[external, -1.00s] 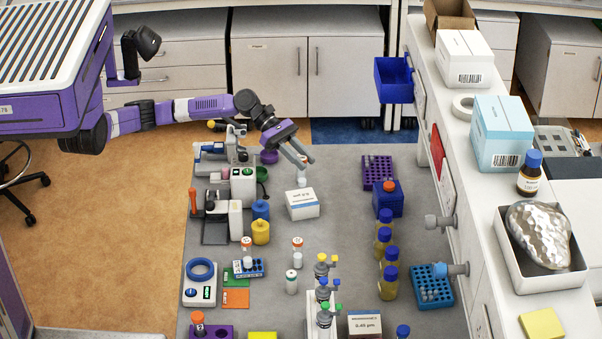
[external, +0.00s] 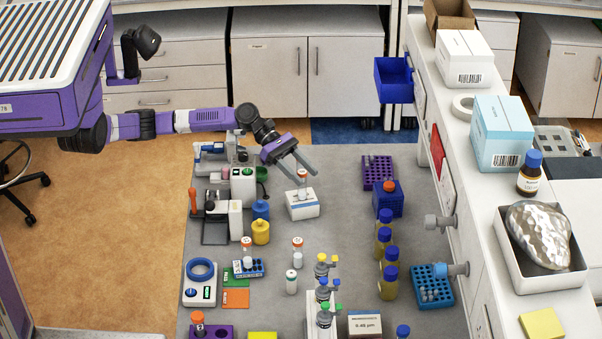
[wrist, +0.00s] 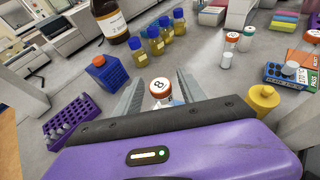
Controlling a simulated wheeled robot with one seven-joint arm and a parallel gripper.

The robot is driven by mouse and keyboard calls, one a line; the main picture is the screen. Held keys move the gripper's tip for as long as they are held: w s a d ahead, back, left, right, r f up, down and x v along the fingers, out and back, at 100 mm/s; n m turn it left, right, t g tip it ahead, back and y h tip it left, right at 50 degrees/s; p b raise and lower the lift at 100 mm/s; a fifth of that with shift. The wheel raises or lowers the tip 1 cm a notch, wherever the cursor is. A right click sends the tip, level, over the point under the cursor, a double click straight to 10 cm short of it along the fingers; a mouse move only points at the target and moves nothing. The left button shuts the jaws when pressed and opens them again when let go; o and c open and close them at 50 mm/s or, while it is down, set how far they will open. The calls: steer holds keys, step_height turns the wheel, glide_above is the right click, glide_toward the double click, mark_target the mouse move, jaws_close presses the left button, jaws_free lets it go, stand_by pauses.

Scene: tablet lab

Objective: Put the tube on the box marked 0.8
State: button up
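A white tube with an orange cap (external: 302,174) stands upright on top of the white box with a blue band (external: 302,208). Its cap, marked 8, shows close up in the wrist view (wrist: 160,88). My gripper (external: 303,174) is open, with its fingers around the tube at cap height. In the wrist view a finger stands on each side of the cap, with a gap to both. The box's marking is too small to read and partly covered by the tube; the box is mostly hidden in the wrist view.
Blue-capped amber bottles (external: 386,252) stand to the right. A purple rack (external: 377,168) and a blue block with an orange cap (external: 388,203) stand right of the box. Blue and yellow pots (external: 261,231) are to its left. The grey bench between is mostly clear.

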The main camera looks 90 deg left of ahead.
steer(key=shift+r, duration=0.1)
steer(key=shift+a+r, duration=0.1)
steer(key=b+v, duration=0.3)
steer(key=v, duration=0.8)
steer(key=shift+s+a+r, duration=0.2)
steer(key=shift+s, duration=0.1)
